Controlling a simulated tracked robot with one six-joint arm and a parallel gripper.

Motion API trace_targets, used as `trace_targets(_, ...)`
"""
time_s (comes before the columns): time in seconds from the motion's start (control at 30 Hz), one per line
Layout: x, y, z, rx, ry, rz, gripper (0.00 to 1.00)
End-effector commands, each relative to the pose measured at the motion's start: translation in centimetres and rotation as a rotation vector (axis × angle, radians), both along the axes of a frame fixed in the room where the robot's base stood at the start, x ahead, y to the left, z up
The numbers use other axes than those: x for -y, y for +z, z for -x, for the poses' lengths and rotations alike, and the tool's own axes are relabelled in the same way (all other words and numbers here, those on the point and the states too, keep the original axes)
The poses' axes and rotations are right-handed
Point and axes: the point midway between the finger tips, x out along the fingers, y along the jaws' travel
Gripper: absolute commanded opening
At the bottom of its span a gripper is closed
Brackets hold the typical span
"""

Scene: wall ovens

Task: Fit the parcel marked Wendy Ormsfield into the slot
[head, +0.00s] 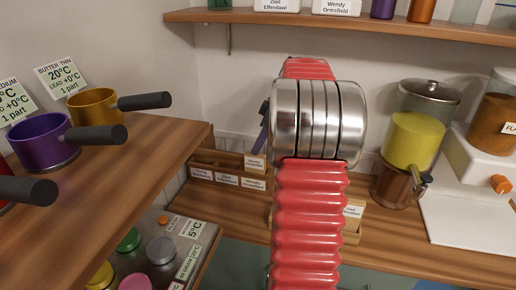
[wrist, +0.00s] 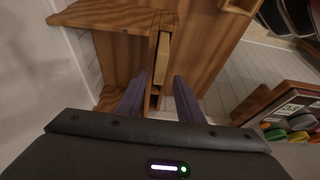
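The parcel marked Wendy Ormsfield (head: 254,163) stands in the right-hand part of a low wooden rack, above the rack's Wendy Ormsfield label (head: 254,184). In the wrist view a pale tan parcel (wrist: 162,58) sits in a narrow wooden slot (wrist: 154,100); its label is not visible there. My gripper (wrist: 159,78) is open. Its two purple fingers are apart, one on each side of the slot, with the parcel seen in the gap between and beyond the tips. I see no finger clearly touching it. In the head view my arm hides most of the gripper.
The rack (head: 215,187) has several name labels. Another parcel, marked Ziad Effendawi (head: 353,211), stands in a wooden holder behind my arm. A shelf (head: 360,24) runs above. A raised wooden counter with pots (head: 43,140) stands left; a yellow-filled dispenser (head: 415,140) stands right.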

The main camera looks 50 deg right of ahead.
Motion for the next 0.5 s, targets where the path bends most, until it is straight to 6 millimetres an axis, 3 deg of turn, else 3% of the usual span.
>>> trace_targets(0.3, 0.9, 4.6, 1.6, 0.002, -0.001, 0.002, 0.34)
trace_targets(0.5, 1.1, 5.6, 2.1, 0.000, 0.000, 0.001, 0.34)
